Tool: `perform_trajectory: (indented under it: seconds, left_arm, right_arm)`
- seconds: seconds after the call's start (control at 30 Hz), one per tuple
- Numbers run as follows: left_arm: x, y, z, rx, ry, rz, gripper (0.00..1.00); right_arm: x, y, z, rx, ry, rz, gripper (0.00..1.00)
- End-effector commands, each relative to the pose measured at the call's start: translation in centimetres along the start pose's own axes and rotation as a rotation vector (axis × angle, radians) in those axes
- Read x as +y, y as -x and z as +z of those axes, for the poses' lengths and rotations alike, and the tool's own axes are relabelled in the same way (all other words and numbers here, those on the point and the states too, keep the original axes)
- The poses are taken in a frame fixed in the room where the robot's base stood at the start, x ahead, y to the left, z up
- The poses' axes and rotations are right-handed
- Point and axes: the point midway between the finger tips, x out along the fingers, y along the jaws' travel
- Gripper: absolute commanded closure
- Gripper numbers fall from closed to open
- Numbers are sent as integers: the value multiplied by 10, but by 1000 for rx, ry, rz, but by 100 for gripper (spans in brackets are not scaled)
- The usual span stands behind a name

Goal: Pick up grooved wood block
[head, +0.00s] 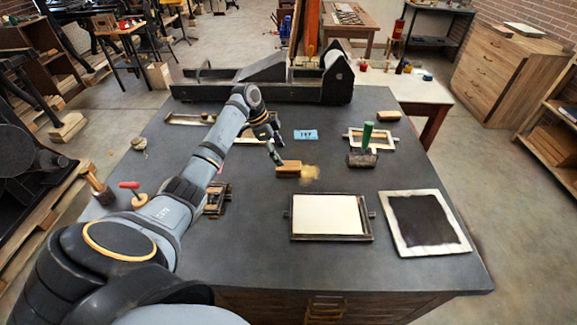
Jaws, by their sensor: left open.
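A small wood block (288,168) lies on the dark bench top near its middle, with a pale yellow tuft (310,173) at its right end. A second small wood block (389,115) lies near the bench's right back edge. Any groove is too small to make out on either. My left gripper (277,153) is open and empty, pointing down just above and behind the left end of the nearer block. I cannot tell whether a fingertip touches it. My right gripper is not in view.
A framed white panel (327,216) and a white-framed dark screen (424,222) lie in front and right. A green-handled roller (366,143) stands right of the middle. A blue card (305,135) lies behind. A black press (270,83) spans the back.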

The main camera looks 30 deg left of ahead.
Motion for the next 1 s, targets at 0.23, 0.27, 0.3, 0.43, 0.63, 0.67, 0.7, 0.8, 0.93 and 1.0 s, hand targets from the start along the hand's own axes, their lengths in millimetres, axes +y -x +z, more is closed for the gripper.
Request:
perform_trajectory:
  seconds: [0.23, 0.27, 0.3, 0.43, 0.63, 0.67, 0.7, 0.8, 0.93, 1.0]
  left_arm:
    - [0, -30, -1, 0, -1, 0, 26]
    - [0, -31, -1, 0, -1, 0, 26]
    - [0, -31, 0, 0, -1, 0, 26]
    - [-1, -41, -3, 1, 3, 3, 26]
    - [-4, -75, -2, 0, 1, 2, 26]
    - [-4, -78, -2, 0, 0, 2, 26]
    - [-4, -81, -2, 0, 0, 1, 26]
    - [-4, -83, -2, -1, 0, -1, 26]
    - [-4, -83, -1, -1, 0, -1, 26]
    - [-4, -83, -1, -1, 0, -1, 36]
  right_arm:
    - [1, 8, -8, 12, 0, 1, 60]
    - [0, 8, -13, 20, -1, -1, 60]
    - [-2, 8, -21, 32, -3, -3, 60]
    - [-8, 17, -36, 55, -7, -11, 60]
    - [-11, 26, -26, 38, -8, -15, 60]
    - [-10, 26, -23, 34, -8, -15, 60]
    - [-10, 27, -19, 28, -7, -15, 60]
    - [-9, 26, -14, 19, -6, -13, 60]
    - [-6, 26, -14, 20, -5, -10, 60]
    - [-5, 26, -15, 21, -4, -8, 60]
